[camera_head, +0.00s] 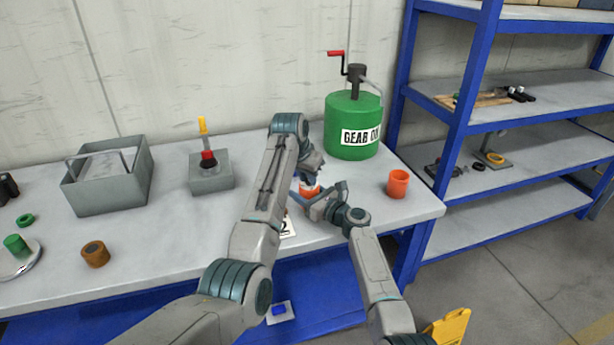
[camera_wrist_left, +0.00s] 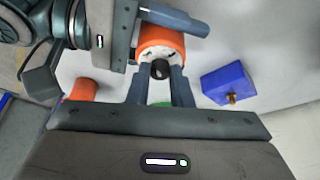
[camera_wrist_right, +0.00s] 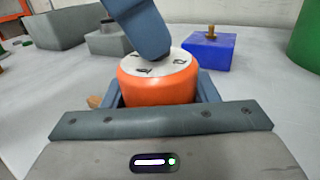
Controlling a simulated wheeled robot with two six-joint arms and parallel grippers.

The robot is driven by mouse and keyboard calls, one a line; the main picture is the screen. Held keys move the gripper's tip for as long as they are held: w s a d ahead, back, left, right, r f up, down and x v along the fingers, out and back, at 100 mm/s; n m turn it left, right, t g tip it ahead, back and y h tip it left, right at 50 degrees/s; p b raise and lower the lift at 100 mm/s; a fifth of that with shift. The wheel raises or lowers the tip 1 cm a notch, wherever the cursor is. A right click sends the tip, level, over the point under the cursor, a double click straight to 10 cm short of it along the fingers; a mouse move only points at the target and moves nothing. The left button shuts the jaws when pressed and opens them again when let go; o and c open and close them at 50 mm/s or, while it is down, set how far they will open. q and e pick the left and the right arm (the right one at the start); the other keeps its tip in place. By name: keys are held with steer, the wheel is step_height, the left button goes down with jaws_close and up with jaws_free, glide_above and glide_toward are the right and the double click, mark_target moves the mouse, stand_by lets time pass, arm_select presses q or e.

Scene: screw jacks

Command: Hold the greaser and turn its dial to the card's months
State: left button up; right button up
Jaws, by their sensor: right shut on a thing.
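The greaser (camera_head: 309,190) is an orange cylinder on the table, mostly hidden by my arms in the head view. In the right wrist view the greaser (camera_wrist_right: 158,88) stands upright with a white marked dial (camera_wrist_right: 165,64) on top. My right gripper (camera_head: 322,197) is shut on its orange body, one finger on each side. My left gripper (camera_wrist_left: 160,80) is above the dial, its fingers apart on either side of the dark central knob (camera_wrist_left: 160,69). The card (camera_head: 288,226) lies in front, mostly hidden by my left arm; its number is only partly visible.
An orange cup (camera_head: 398,183) stands to the right, with a green oil drum (camera_head: 352,128) behind. A blue block with a brass fitting (camera_wrist_right: 210,48) is near the greaser. A grey box with a lever (camera_head: 211,172) and an open tray (camera_head: 106,190) stand left.

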arm_select(q)
jaws_close()
steer(key=shift+n, duration=0.3)
steer(key=n, duration=0.1)
steer(key=n+y, duration=0.1)
steer(key=n, duration=0.1)
steer(key=shift+d, duration=0.25)
steer(key=n+y, duration=0.1)
steer(key=n, duration=0.1)
steer(key=n+y, duration=0.1)
steer(key=n, duration=0.2)
steer(key=shift+d+n+y, duration=0.2)
steer(key=shift+n+y, duration=0.1)
steer(key=o, duration=0.7)
jaws_free()
